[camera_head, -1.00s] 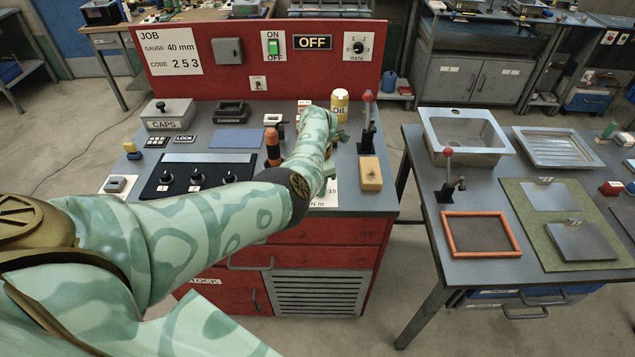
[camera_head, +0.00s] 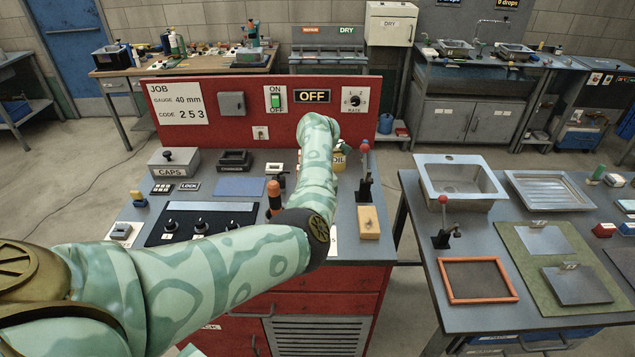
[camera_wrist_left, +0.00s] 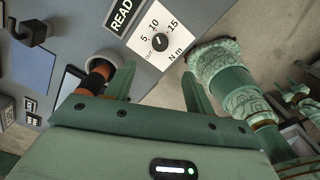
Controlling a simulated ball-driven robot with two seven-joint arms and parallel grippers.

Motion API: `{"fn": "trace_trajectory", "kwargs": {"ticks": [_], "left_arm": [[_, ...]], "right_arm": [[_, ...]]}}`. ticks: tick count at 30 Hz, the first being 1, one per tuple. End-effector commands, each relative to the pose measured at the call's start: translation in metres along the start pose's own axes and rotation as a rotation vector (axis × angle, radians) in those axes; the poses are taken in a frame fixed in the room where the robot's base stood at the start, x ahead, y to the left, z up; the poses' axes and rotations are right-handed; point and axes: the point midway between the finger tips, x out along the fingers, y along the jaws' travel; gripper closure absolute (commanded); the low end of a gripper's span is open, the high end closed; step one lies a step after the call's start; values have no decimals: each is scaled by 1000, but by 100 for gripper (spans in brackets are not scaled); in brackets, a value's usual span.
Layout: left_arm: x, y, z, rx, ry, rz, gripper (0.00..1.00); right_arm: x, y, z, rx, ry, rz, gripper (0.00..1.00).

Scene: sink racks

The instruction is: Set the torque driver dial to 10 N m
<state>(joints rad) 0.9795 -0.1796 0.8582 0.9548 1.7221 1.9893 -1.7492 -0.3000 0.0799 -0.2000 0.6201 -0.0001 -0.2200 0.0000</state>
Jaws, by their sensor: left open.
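The orange and black torque driver (camera_wrist_left: 98,72) stands in a grey ring left of the fingers. Its orange handle (camera_head: 274,190) shows in the head view, where my left arm hides the gripper and most of the card.
A READ label (camera_wrist_left: 122,14) lies beside the card. A red-knobbed lever (camera_head: 365,185) and a tan block (camera_head: 369,222) stand at the red bench's right side. An oil can (camera_head: 338,160) is partly hidden behind my arm. A separate sink table (camera_head: 420,215) stands to the right.

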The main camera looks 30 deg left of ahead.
Motion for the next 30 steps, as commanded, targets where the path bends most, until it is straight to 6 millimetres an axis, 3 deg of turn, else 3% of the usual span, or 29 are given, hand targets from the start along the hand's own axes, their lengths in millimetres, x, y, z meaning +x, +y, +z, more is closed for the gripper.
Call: {"fn": "trace_trajectory", "kwargs": {"ticks": [3,7,25,28,30], "left_arm": [[-22,0,0,-1,-2,1,46],[-34,0,0,0,-1,0,46],[-36,1,-1,-1,3,3,46],[-31,12,-15,-14,45,60,46],[-27,32,-39,-30,121,164,46]], "right_arm": [[-6,0,-1,0,1,0,48],[-8,0,-1,0,1,0,48],[-8,0,-1,0,1,0,48],[-8,0,-1,0,1,0,48],[-8,0,-1,0,1,0,48]]}}
